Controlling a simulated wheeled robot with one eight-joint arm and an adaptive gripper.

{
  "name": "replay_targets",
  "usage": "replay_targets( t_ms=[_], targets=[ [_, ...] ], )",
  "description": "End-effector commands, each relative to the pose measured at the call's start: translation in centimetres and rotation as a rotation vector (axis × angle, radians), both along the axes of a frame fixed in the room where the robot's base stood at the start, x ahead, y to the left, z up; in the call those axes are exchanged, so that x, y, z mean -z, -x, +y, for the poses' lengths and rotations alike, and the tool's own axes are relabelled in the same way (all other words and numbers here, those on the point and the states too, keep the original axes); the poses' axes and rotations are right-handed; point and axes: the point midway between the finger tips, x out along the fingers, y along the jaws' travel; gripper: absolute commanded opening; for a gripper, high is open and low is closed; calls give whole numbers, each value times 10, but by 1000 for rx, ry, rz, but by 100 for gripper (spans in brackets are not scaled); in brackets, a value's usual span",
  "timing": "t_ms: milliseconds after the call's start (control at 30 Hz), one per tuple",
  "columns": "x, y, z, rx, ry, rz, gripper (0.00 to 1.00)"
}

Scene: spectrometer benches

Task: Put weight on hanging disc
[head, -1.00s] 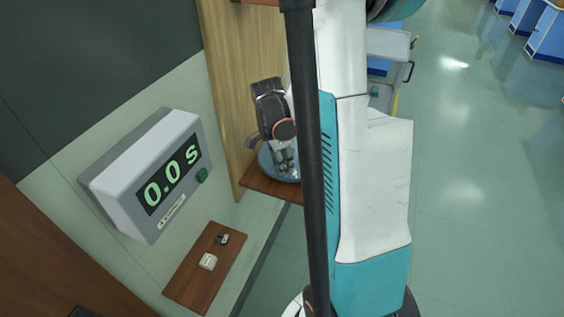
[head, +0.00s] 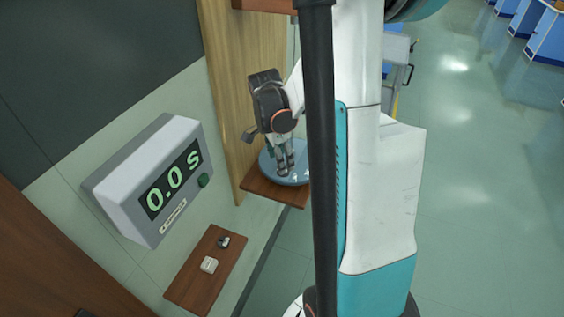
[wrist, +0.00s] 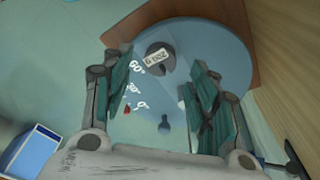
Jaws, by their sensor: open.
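A round blue-grey disc (head: 269,171) sits at the wooden panel, over a brown ledge. In the wrist view the disc (wrist: 218,45) fills the upper middle and carries white angle marks. A dark round weight (wrist: 158,74) with a white label, hard to read, shows against the disc. Whether it rests on the disc or stands clear of it, I cannot tell. My gripper (head: 284,167) is over the disc, fingers pointing down to it. In the wrist view my gripper (wrist: 157,62) is open, with the weight between the fingertips and no visible contact.
A timer (head: 155,180) reading 0.0 s hangs on the wall at left. A small brown shelf (head: 196,285) below it holds a black item (head: 223,242) and a white item (head: 209,264). The wooden panel (head: 235,90) stands close behind my gripper. Open floor (head: 480,200) lies at right.

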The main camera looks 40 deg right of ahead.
Motion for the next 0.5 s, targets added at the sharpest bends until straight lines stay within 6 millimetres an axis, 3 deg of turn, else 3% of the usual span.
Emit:
replay_targets(
  t_ms=[33, 200, 500],
  targets=[
    [-15, -1, 2, -1, 0, 0, 54],
    [-49, -3, 6, 0, 0, 0, 54],
    [-81, -5, 11, 0, 0, 0, 54]
  ],
)
